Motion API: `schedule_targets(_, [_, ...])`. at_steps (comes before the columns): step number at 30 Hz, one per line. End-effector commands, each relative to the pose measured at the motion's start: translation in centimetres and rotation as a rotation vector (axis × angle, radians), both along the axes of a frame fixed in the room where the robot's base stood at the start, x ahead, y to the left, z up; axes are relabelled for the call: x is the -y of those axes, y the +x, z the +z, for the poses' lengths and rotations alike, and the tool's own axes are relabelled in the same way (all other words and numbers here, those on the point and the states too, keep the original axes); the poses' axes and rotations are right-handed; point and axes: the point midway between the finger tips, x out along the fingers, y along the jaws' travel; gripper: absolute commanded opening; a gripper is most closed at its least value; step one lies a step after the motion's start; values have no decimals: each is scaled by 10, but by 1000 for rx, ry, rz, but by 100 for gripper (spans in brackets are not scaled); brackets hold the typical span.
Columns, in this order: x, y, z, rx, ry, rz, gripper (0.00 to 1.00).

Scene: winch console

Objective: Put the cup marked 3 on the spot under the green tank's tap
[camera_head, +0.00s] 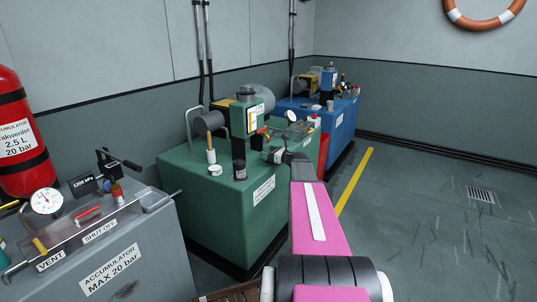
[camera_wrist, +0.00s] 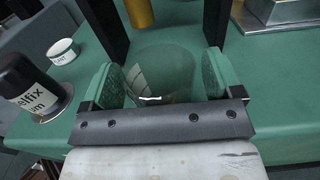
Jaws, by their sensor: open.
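A clear, see-through cup (camera_wrist: 165,62) stands on the green tank's top between my fingers in the wrist view. A pale mark shows on its side, but I cannot read a number. My gripper (camera_wrist: 155,85) is open, with a green pad on each side of the cup. I cannot tell if the pads touch it. In the head view my gripper (camera_head: 276,155) is over the right part of the green tank (camera_head: 215,205), and the cup is not clearly visible. I cannot make out the tap or the spot under it.
A black can (camera_wrist: 28,82) and a small white tub (camera_wrist: 63,52) stand left of my gripper on the tank top. An upright green unit (camera_head: 246,118) stands behind them. A blue tank (camera_head: 343,125) is beyond, and a grey accumulator console (camera_head: 150,265) is at front left.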

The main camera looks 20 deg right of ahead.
Motion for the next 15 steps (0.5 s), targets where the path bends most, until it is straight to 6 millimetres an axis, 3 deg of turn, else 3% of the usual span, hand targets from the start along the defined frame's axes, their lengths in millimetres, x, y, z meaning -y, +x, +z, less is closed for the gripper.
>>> schedule_targets(15, [55,-72,1,0,0,-2,85])
